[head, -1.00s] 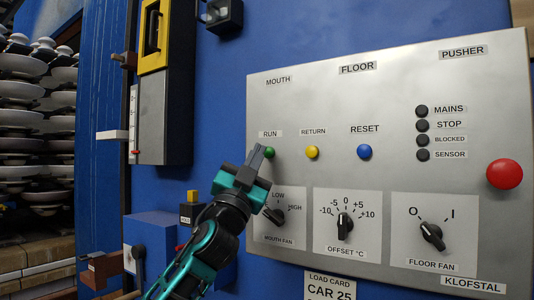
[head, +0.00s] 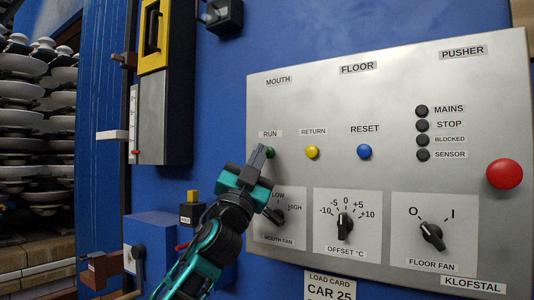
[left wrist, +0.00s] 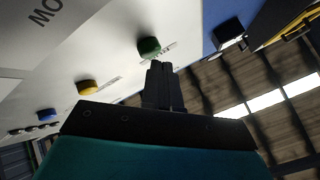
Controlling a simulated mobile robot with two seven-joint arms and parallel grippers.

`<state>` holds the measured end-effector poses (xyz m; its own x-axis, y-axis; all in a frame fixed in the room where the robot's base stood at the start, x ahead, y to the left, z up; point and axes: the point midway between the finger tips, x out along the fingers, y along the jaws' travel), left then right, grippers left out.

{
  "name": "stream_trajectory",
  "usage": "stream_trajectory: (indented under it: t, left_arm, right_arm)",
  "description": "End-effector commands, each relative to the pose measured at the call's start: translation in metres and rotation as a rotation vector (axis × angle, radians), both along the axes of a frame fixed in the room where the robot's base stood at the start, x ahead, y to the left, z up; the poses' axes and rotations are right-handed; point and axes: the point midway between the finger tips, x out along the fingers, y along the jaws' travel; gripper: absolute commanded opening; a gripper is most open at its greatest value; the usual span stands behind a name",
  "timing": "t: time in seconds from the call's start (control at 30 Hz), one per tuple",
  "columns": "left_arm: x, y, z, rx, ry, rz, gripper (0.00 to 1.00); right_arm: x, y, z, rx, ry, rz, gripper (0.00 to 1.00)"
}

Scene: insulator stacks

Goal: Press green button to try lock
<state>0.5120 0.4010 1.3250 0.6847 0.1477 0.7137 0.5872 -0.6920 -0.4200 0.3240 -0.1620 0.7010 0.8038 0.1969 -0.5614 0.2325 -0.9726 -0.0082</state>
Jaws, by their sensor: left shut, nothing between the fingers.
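The green button (head: 271,153) sits under the RUN label at the left of the grey control panel (head: 300,100). My left gripper (head: 261,152) is shut and empty, its fingertips at the button's left side and covering part of it. In the left wrist view the green button (left wrist: 149,46) stands out from the panel just beyond the shut fingertips (left wrist: 158,66). I cannot tell whether they touch it. My right gripper is not in view.
To the right are a yellow button (head: 312,152), a blue button (head: 364,152) and a large red button (head: 504,174). The mouth fan knob (head: 277,216) is just below my gripper. Insulator stacks (head: 25,120) stand at the far left.

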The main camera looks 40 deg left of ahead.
Motion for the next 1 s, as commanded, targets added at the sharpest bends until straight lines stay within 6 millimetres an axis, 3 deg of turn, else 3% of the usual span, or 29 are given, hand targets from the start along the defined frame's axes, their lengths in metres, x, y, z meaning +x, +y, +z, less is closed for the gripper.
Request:
stream_trajectory:
  t: [1.0]
  left_arm:
    - [0.0093,0.0014,-0.0001,0.000,-0.001,0.001,0.00]
  right_arm:
    - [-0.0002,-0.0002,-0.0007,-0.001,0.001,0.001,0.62]
